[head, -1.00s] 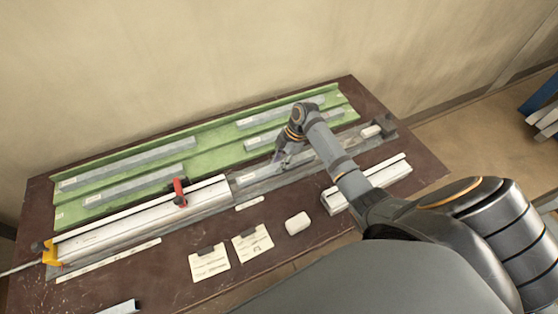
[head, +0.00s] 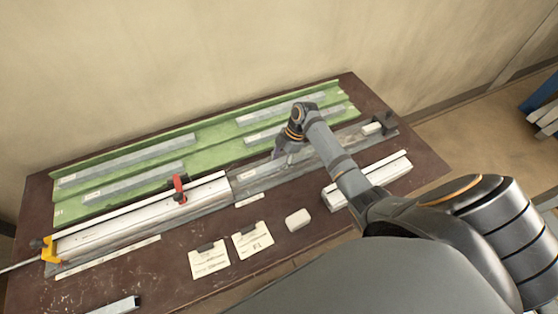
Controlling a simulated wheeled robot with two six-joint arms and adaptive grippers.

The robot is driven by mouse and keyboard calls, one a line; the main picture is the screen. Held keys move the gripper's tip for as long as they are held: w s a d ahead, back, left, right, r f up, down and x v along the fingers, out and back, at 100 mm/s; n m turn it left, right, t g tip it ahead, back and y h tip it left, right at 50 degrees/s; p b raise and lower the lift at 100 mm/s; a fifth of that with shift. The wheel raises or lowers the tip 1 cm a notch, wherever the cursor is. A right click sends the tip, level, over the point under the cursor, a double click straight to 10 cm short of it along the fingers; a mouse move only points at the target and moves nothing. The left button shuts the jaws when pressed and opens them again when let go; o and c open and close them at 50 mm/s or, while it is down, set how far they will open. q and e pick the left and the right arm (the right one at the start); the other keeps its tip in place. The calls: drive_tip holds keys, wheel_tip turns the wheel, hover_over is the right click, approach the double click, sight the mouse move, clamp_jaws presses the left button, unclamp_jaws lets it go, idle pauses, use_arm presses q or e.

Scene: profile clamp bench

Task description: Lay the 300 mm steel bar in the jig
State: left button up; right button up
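The jig is a long metal channel (head: 218,205) running across the bench from lower left to upper right. A grey steel bar (head: 250,175) with a pale label at its left end appears to lie in the jig, right of the white profile (head: 120,222). Its length cannot be read. Several other grey bars lie on the green rack, one at the back left (head: 128,160) and one at the back right (head: 280,110). My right gripper (head: 283,156) points down at the jig by the labelled bar; its small fingers do not show clearly whether they hold it. My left gripper is out of view.
The green rack (head: 210,157) lies behind the jig. A red clamp handle (head: 179,188) stands up, and a yellow clamp (head: 49,250) sits at the left end. A dark end block (head: 388,123), white block (head: 298,219), two cards and a pale rail (head: 370,180) are also on the bench.

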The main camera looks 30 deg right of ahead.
drive_tip(key=shift+s+d+f, duration=0.1)
drive_tip(key=shift+d, duration=0.05)
idle(0.3)
drive_tip(key=shift+r, duration=0.3)
drive_tip(key=b+v, duration=0.2)
drive_tip(key=v, duration=1)
drive_tip(key=shift+w+r, duration=0.25)
drive_tip(key=shift+r, duration=0.2)
